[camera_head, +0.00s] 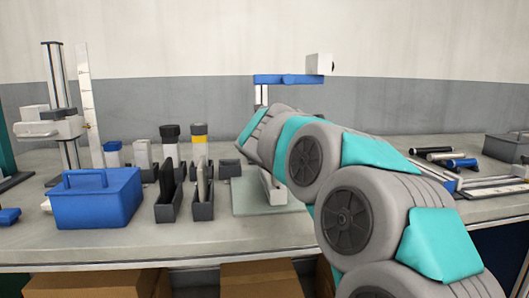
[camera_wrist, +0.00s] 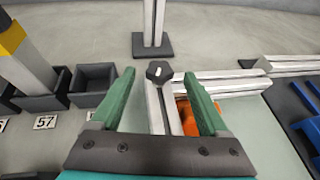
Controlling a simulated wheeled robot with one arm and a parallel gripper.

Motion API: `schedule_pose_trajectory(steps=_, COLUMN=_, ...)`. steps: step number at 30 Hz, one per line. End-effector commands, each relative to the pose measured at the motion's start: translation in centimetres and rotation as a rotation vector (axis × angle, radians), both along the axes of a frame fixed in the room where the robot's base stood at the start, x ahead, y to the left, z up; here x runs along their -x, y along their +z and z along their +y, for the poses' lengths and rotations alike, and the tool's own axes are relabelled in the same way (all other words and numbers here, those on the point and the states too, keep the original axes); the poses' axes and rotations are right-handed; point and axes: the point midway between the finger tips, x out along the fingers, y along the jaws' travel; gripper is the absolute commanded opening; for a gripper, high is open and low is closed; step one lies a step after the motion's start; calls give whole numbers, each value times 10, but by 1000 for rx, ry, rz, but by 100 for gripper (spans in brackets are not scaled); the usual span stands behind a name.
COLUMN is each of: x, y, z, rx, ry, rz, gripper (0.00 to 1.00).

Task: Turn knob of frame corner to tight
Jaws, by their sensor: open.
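The knob (camera_wrist: 158,72) is dark, with several lobes and a white mark on top. In the wrist view it sits where silver frame bars (camera_wrist: 220,82) meet at a corner. My gripper (camera_wrist: 160,84) is open, its two green fingers on either side of the knob in the picture, with the fingertips close to its level. I cannot tell whether they touch it. An orange piece (camera_wrist: 187,116) lies beside the bar, partly hidden by the right finger. In the head view my arm hides the knob and my gripper.
A blue toolbox (camera_head: 97,200) and dark bins (camera_head: 168,200) stand on the bench left of my arm. A post on a dark base (camera_wrist: 153,45) stands beyond the knob. The bench front between bins and arm is clear.

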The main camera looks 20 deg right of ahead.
Motion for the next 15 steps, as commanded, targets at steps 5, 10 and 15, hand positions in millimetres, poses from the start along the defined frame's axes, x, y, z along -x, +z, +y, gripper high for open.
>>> schedule_pose_trajectory(steps=5, x=-14, y=-7, z=-7, rx=-1, ry=1, rz=1, gripper=78)
schedule_pose_trajectory(steps=10, x=-16, y=-8, z=-8, rx=-1, ry=2, rz=0, gripper=78)
schedule_pose_trajectory(steps=15, x=-16, y=-8, z=-8, rx=0, ry=2, rz=-1, gripper=72)
